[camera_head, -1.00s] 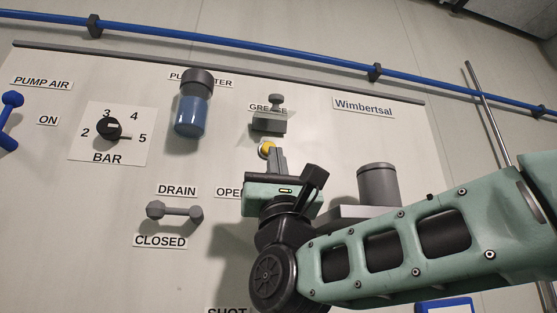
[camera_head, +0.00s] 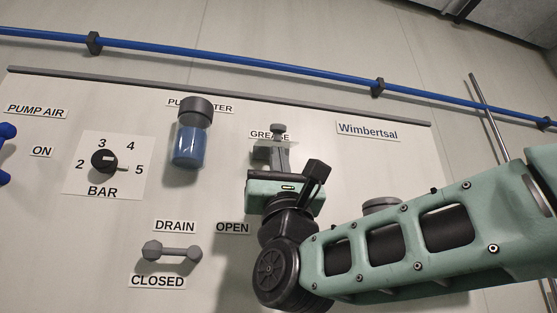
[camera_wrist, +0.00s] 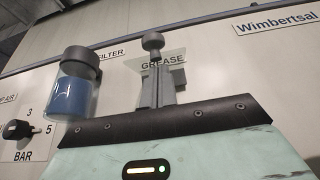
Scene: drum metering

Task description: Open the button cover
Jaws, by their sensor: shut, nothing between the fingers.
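The button cover (camera_head: 260,142) is a clear panel with a grey knob (camera_head: 278,129) at its top, by the GREASE label. In the wrist view the clear cover (camera_wrist: 177,61) overlaps the GREASE lettering, and the knob (camera_wrist: 152,42) stands above my fingers. My gripper (camera_head: 274,153) is shut and empty, its fingertips at the cover, just below the knob. My gripper also shows in the wrist view (camera_wrist: 155,72). I cannot tell whether the fingertips touch the cover. The yellow button is hidden behind my gripper, and the cover's exact angle is hard to tell.
A blue filter bowl (camera_head: 188,145) stands out from the panel to the left. A grey cylinder (camera_head: 382,205) is partly hidden behind my arm. A blue pipe (camera_head: 235,62) runs above.

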